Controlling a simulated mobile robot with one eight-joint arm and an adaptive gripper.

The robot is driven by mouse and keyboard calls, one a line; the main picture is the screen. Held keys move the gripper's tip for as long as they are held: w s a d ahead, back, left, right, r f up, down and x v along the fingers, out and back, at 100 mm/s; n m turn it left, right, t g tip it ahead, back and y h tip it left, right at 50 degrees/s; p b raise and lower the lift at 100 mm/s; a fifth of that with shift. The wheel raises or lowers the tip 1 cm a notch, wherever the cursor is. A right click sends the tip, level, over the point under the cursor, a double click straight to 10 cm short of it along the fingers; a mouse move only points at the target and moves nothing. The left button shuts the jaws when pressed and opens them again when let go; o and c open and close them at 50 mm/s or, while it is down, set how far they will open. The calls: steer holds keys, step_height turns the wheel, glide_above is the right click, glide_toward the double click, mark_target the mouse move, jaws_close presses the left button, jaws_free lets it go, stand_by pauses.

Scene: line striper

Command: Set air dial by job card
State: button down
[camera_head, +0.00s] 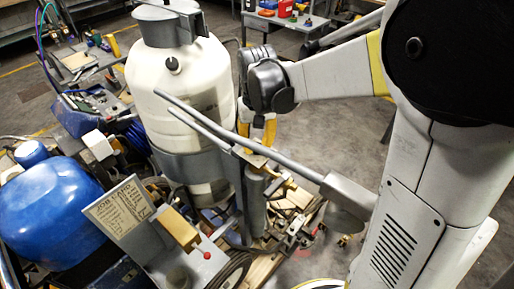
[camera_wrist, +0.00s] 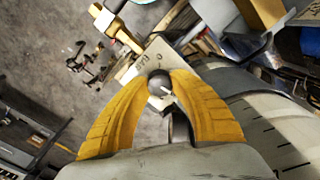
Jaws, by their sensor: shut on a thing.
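The air dial, a dark round knob (camera_wrist: 160,82) with a pale pointer mark, sits in front of a light plate (camera_wrist: 152,60) with small dark lettering that I cannot read in full. The yellow fingers of my gripper (camera_wrist: 163,85) are closed around the knob, one on each side. In the head view my gripper (camera_head: 257,132) points down just right of the white tank, and the knob is hidden there. The job card (camera_head: 120,207) is a cream sheet on a tilted grey board at the lower left. Its heading reads JOB CARD; the smaller lines are too small to read.
The white tank (camera_head: 190,95) stands close to my gripper, with a black knob (camera_head: 174,65) on its side. Grey handlebars (camera_head: 240,142) cross in front of my gripper. A blue rounded tank (camera_head: 52,213) is at the left. Grey floor (camera_head: 335,140) is open at the right.

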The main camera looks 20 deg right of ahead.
steer(key=m+b, duration=0.1)
steer(key=m, duration=0.6)
steer(key=shift+f+b, duration=0.1)
steer(key=shift+b, duration=0.2)
steer(key=m, duration=0.4)
steer(key=shift+b, duration=0.35)
steer(key=m, duration=0.3)
steer(key=shift+m, duration=0.3)
steer(key=m, duration=0.3)
steer(key=shift+m+b, duration=0.3)
steer(key=shift+b, duration=0.1)
steer(key=m, duration=0.3)
steer(key=shift+m, duration=0.3)
steer(key=m, duration=0.7)
steer(key=shift+b, duration=0.4)
